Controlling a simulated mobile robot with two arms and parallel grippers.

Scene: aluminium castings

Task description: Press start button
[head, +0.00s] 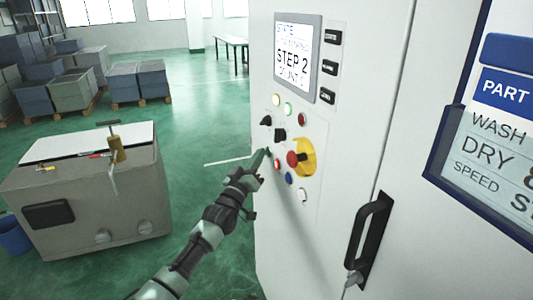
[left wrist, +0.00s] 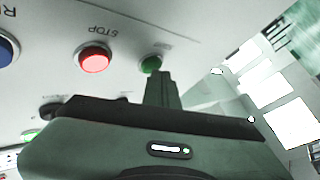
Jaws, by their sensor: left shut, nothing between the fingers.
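The green button (left wrist: 150,64) shows on the white panel in the left wrist view, with faint upside-down lettering beside it. A red button (left wrist: 94,58) labelled STOP is next to it. My left gripper (head: 259,159) is shut and empty, its fingertips pointing at the panel. In the left wrist view the closed fingers (left wrist: 161,88) reach up to the green button and overlap its lower edge. I cannot tell whether they touch it. In the head view the fingertips are left of the red STOP button (head: 277,164) and largely hide the green one. My right gripper is not in view.
The white cabinet carries a screen (head: 297,57) reading STEP 2, a red emergency knob on a yellow plate (head: 307,157), and a black door handle (head: 370,238). A grey machine box (head: 90,200) stands at left. Green floor between is clear.

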